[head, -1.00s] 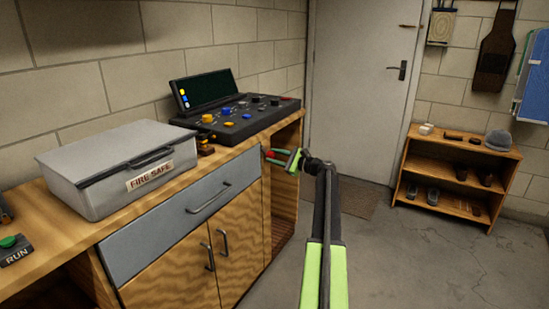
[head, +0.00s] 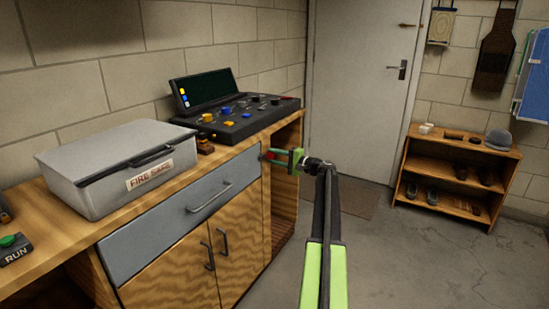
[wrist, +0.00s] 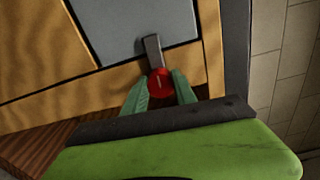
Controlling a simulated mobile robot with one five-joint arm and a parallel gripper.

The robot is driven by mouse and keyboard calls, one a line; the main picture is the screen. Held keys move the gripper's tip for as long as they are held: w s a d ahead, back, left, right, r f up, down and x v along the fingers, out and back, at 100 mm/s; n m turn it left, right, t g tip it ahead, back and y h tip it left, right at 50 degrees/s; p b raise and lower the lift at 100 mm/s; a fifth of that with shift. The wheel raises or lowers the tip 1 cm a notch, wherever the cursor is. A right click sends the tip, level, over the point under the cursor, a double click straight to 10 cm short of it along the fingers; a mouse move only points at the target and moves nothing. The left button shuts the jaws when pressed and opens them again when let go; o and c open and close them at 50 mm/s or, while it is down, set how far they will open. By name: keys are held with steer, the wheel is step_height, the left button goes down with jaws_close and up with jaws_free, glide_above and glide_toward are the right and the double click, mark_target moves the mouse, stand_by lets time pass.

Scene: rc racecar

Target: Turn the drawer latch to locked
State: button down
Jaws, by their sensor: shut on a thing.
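The drawer latch is a round red knob (wrist: 159,82) with a white mark and a grey bar (wrist: 153,52). In the wrist view the bar points up from the knob, and its tip overlaps the edge of the grey drawer front (wrist: 120,25). In the head view the drawer front (head: 150,232) is closed, and the latch is a small red spot by its right end, partly hidden by my fingers. My gripper (wrist: 160,92) is shut on the red knob, with one green finger on each side. It also shows in the head view (head: 278,158).
A grey fire safe box (head: 110,190) and a control console (head: 240,118) stand on the wooden workbench. Cabinet doors (head: 190,270) with handles are below the drawer. A low shelf (head: 455,178) stands at the right.

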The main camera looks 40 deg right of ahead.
steer(key=shift+n, duration=0.5)
steer(key=c, duration=1)
jaws_free()
steer(key=v, duration=1.7)
steer(key=shift+s, duration=0.2)
steer(key=shift+f, duration=0.1)
